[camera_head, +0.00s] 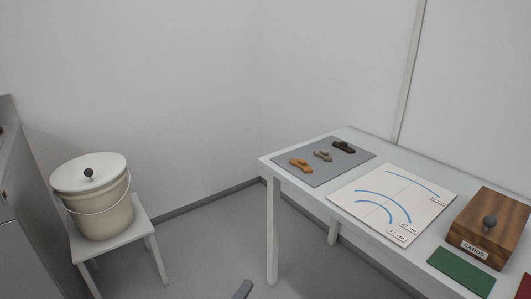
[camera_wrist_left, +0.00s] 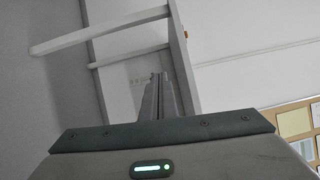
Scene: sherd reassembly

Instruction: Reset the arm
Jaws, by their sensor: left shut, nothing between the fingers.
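My left gripper (camera_head: 243,290) shows only as a dark tip at the bottom edge of the head view, low over the floor and left of the white table. In the left wrist view its fingers (camera_wrist_left: 159,78) are together and hold nothing. My right gripper is in neither view. On the table (camera_head: 292,222), a grey mat (camera_head: 322,176) bears an orange sherd (camera_head: 301,165), a grey-brown sherd (camera_head: 323,155) and a dark sherd (camera_head: 344,146). A white sheet with blue arcs (camera_head: 388,198) lies beside the mat.
A wooden box labelled CARDS (camera_head: 490,228) and a green mat (camera_head: 461,271) are at the table's right. A lidded cream bucket (camera_head: 104,212) stands on a white stool (camera_head: 140,237) at the left. Clear floor (camera_head: 200,255) lies between stool and table.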

